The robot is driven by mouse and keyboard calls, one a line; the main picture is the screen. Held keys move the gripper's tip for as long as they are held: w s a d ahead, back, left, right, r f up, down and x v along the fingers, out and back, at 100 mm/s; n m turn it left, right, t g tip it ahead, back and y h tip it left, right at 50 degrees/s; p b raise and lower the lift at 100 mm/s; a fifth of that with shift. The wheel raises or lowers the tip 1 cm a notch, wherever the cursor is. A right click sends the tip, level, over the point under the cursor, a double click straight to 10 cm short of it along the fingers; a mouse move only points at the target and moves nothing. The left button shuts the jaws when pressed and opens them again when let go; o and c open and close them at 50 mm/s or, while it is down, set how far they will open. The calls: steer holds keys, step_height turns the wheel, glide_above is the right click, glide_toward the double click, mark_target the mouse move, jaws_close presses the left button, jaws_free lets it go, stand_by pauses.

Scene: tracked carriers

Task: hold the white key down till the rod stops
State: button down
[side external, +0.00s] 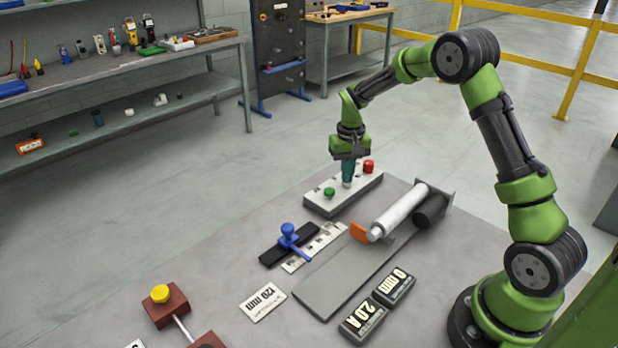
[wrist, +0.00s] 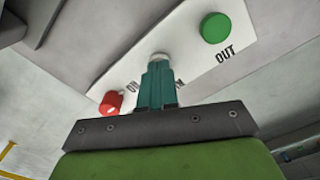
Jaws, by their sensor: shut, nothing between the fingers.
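The pale key box (side external: 318,206) stands on the table with a green key (side external: 329,192) at one end and a red key (side external: 368,166) at the other. The white key (wrist: 160,56) is between them, mostly hidden by my fingers. My gripper (side external: 347,180) is shut and empty, pointing down with its tips at the white key; I cannot tell whether the key is pressed. In the wrist view the green key (wrist: 215,28) is beside the word OUT. The rod's pale cylinder (side external: 400,210) lies beyond, with an orange plate (side external: 359,232) at its near end.
Two displays read 0 mm (side external: 394,287) and 2.0 A (side external: 363,321). A card (side external: 263,302) reads 120 mm. A blue slider (side external: 289,236) sits on a black rail beside a scale strip. A yellow knob (side external: 160,293) tops a red block at the front left.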

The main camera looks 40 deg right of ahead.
steer(key=shift+s, duration=0.1)
steer(key=shift+r, duration=2.25)
steer(key=shift+s+a+f, duration=0.2)
steer(key=shift+s+a, duration=0.45)
steer(key=shift+s, duration=0.2)
steer(key=s+a+r+n+t+y, duration=0.1)
steer(key=s+a+r+t, duration=0.2)
steer(key=s+a+r, duration=0.4)
steer(key=s+a+r+n+t+y, duration=0.1)
steer(key=s+a+r+t, duration=0.3)
steer(key=s+a+r, duration=0.4)
steer(key=s+r, duration=0.1)
steer(key=s, duration=0.4)
steer(key=shift+s, duration=0.3)
steer(key=c, duration=1.8)
jaws_free()
steer(key=shift+c, duration=0.2)
